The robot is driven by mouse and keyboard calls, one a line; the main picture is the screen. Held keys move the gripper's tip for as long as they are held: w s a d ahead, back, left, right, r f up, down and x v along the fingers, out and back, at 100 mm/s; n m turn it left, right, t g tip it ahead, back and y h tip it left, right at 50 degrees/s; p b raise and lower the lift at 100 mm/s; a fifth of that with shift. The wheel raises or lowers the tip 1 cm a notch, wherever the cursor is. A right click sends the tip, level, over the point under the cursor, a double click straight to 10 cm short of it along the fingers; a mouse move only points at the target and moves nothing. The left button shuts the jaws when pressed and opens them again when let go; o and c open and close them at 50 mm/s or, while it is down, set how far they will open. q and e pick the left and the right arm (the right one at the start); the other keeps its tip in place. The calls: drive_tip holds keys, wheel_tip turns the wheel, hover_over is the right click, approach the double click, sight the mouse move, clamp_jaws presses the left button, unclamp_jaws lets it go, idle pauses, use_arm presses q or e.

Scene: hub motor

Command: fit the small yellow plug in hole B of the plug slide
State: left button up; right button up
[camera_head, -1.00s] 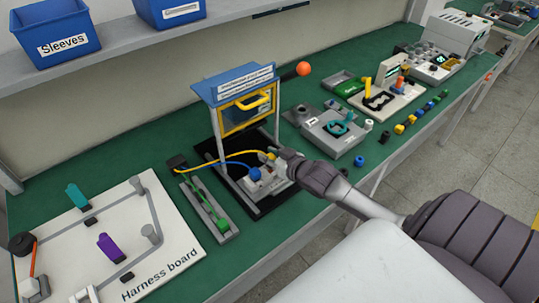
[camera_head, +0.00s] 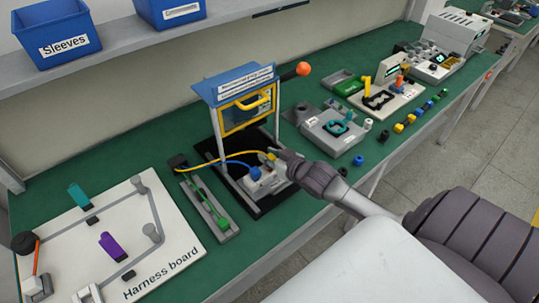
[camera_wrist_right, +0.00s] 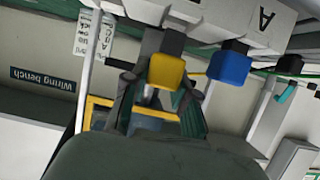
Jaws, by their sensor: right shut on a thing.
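The small yellow plug (camera_head: 270,156) sits at the end of a yellow cable at the top of the light grey plug slide (camera_head: 279,186). My right gripper (camera_head: 275,154) is shut on it. In the right wrist view the yellow plug (camera_wrist_right: 166,72) lies between my fingers, its dark end against or just before the slide (camera_wrist_right: 245,28); I cannot tell how deep it is. A blue plug (camera_wrist_right: 230,67) stands beside it under the letter A; it also shows in the head view (camera_head: 254,173). The hole B marking is not visible. My left gripper is not in view.
A blue-topped press frame (camera_head: 240,88) with a yellow handle stands over the slide. A grey tray with a green cable (camera_head: 208,208) lies to its left, then the harness board (camera_head: 150,268). Fixtures (camera_head: 335,137) and loose coloured parts lie to the right.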

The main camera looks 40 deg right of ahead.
drive_tip(key=shift+f+b, duration=0.5)
drive_tip(key=shift+f, duration=0.4)
drive_tip(key=o, duration=1.1)
drive_tip(key=shift+c, duration=0.2)
drive_tip(key=v, duration=1.2)
